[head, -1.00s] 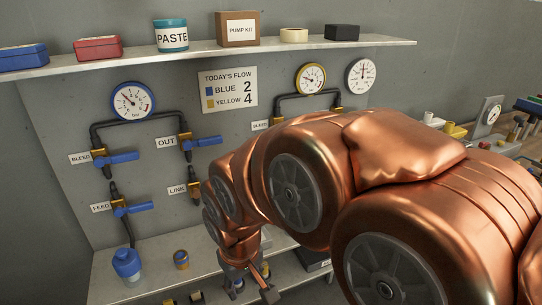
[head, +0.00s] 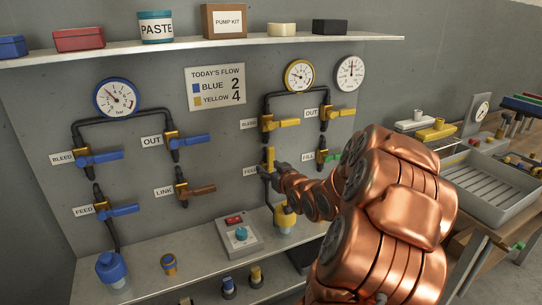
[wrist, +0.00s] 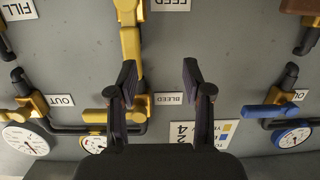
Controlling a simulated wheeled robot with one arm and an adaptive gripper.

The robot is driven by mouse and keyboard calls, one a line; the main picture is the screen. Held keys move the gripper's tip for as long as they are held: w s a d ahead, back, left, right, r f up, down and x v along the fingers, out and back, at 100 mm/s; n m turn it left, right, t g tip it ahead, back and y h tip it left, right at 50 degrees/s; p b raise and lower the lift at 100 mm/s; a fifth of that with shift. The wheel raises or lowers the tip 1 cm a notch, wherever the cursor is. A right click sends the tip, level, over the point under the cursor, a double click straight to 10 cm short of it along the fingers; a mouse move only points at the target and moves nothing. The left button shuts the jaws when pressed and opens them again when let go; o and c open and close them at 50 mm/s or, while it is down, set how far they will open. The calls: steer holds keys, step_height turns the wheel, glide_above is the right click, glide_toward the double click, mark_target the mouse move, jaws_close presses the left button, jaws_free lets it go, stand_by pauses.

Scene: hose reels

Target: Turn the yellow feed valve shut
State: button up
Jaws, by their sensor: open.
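The yellow feed valve (head: 269,159) is on the panel beside a FEED label, below the yellow bleed valve (head: 280,124). Its handle stands upright, in line with the pipe. In the wrist view, which is upside down, the yellow handle (wrist: 131,44) hangs from the top toward my left-hand finger. My gripper (wrist: 159,72) is open, with bare panel between its fingertips. The handle's end is close to the left-hand fingertip; I cannot tell whether they touch. In the head view my gripper (head: 281,171) is at the valve, partly hidden by my arm.
A brown-handled link valve (head: 195,190) and blue-handled valves are to the left. A grey box with a red switch (head: 237,233) and a yellow-capped bottle (head: 284,217) stand on the shelf below.

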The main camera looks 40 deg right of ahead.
mark_target(272, 153)
steer(key=shift+m+t+h, duration=0.3)
steer(key=shift+t+h, duration=0.1)
steer(key=shift+t, duration=0.5)
steer(key=shift+w+d+r+p, duration=0.25)
steer(key=shift+w+d, duration=0.7)
steer(key=shift+d, duration=0.05)
steer(key=shift+w+d+r+p, duration=0.25)
steer(key=shift+w+d+r, duration=0.05)
steer(key=shift+w+d, duration=0.65)
steer(key=shift+w+d+r+p, duration=0.25)
steer(key=shift+w+d, duration=0.7)
steer(key=shift+d, duration=0.05)
steer(key=shift+c, duration=0.2)
jaws_close()
